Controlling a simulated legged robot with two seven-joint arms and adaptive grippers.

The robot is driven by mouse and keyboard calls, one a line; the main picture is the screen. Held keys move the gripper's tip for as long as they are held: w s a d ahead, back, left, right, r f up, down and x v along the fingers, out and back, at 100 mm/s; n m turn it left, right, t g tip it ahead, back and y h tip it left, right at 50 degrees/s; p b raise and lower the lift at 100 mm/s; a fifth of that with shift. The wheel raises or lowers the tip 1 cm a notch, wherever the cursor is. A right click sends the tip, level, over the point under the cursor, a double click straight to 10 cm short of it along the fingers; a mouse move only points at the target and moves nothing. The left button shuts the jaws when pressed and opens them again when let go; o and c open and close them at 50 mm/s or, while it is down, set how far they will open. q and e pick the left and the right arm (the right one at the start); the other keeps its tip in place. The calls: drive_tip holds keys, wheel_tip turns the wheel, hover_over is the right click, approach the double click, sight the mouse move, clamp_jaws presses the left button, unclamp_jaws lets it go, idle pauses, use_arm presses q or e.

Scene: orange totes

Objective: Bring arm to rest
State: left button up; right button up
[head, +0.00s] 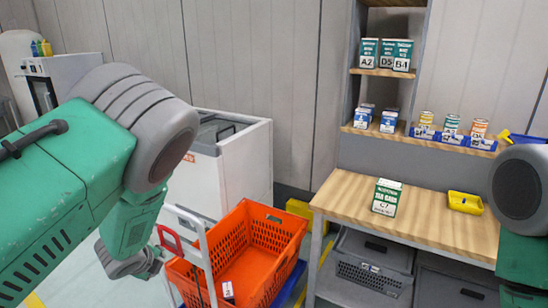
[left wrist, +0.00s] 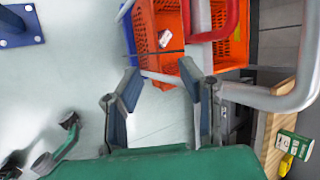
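My left arm (head: 125,140) comes in from the left of the head view, with its elbow raised and its lower part hanging down. Its wrist end is left of the orange tote (head: 238,262). My left gripper (left wrist: 160,78) shows in the left wrist view with its two fingers spread apart and nothing between them. Pale floor shows behind the fingers. My right arm (head: 520,190) is at the right edge of the head view, in front of the wooden table. Its gripper is out of view.
The tote sits on a cart with a pale handle frame (head: 200,245) close to my left gripper. A wooden table (head: 420,222) holds a green-and-white carton (head: 386,197) and a yellow bin (head: 465,202). Shelves above hold boxes and cans. A white cabinet (head: 240,165) stands behind the tote.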

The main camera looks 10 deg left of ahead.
use_arm(q)
drive_tip(key=s+d+f+n+g+b, duration=0.1)
drive_tip(key=s+d+f+n+g, duration=0.1)
drive_tip(key=s+f+n, duration=0.6)
drive_tip(key=s+d+f+n+g+b, duration=0.1)
drive_tip(key=s+d+f+n+g, duration=0.2)
drive_tip(key=s, duration=0.9)
drive_tip(key=s+d+f+n+g+h, duration=0.1)
drive_tip(key=s+d+n, duration=0.1)
drive_tip(key=s+n, duration=0.2)
drive_tip(key=s+d+f+n+h+b, duration=0.1)
drive_tip(key=s+n, duration=0.3)
drive_tip(key=s, duration=0.7)
drive_tip(key=shift+s+d+f+n+g, duration=0.15)
drive_tip(key=shift+d+f+n+g, duration=0.25)
drive_tip(key=shift+d, duration=0.35)
